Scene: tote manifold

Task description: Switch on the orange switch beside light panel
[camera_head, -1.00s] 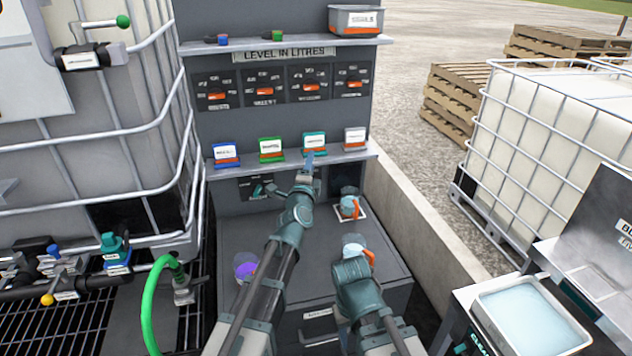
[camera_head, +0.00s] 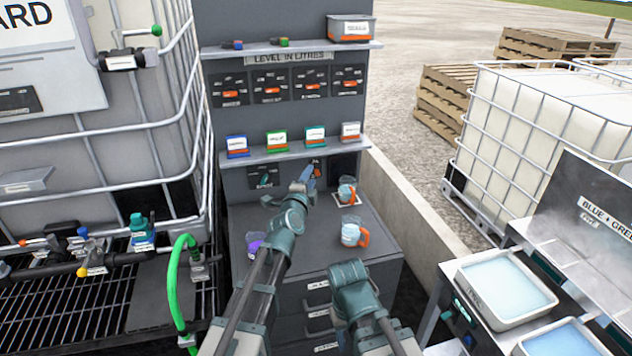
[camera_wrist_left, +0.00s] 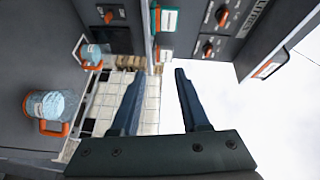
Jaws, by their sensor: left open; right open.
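A small orange knob (camera_head: 317,168) on a dark panel under the lower shelf is partly hidden by my left gripper. The left wrist view shows an orange knob (camera_wrist_left: 108,15) on a dark panel beside the shelf edge. I cannot tell for certain which fitting is the light panel. My left gripper (camera_head: 305,178) is just below the shelf edge, in front of the cabinet. In its wrist view its two dark fingers (camera_wrist_left: 157,78) are apart with nothing between them. My right arm shows low in the middle of the head view, but its fingers do not show.
The lower shelf (camera_head: 290,153) carries several coloured boxes, with orange-knob gauges above. Jugs with orange handles (camera_head: 352,232) and a purple cup (camera_head: 255,244) stand on the worktop. White trays (camera_head: 505,288) are at right. A green hose (camera_head: 178,285) and caged tank are at left.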

